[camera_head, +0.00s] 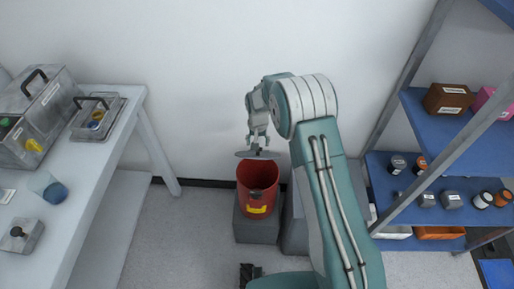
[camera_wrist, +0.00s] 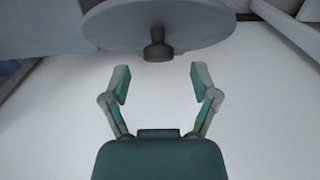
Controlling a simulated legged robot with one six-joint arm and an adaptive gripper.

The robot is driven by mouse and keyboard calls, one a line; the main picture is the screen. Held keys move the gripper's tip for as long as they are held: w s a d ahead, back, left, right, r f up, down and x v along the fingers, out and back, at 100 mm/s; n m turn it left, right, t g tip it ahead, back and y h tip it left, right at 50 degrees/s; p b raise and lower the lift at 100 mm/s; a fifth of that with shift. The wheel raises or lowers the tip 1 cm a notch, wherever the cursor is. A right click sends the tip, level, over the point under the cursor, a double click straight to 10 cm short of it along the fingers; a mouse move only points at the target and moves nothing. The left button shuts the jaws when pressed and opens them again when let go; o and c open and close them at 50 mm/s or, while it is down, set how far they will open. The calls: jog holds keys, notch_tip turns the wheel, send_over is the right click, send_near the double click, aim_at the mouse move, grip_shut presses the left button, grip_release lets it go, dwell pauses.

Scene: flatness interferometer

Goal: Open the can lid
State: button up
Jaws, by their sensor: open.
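The red can (camera_head: 257,202) with a yellow label stands upright on a grey block near the wall. Its open mouth shows in the head view. The lid (camera_head: 244,154), a flat grey disc, is just above the can's back rim; I cannot tell if it touches the can. In the wrist view the lid (camera_wrist: 205,32) fills the top middle, and its dark round knob (camera_wrist: 158,50) points toward my gripper. My gripper (camera_wrist: 160,80) is open, with its fingers spread either side of the knob's line and short of it. In the head view my gripper (camera_head: 258,146) is right above the lid.
A white table (camera_head: 92,180) at left holds metal boxes, a tray, a beaker with blue liquid and a small block. A blue shelf rack (camera_head: 388,222) at right holds boxes and several small containers. Bare floor lies between the table and the can.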

jog(key=shift+d+f, duration=0.25)
jog(key=shift+f, duration=0.35)
jog(key=shift+d+f, duration=0.2)
jog(key=shift+f, duration=0.65)
jog(key=shift+a+f, duration=0.2)
jog(key=shift+a, duration=0.4)
jog(key=c, duration=0.7)
jog(key=shift+d, duration=0.3)
grip_shut()
jog(key=shift+d+r, duration=0.1)
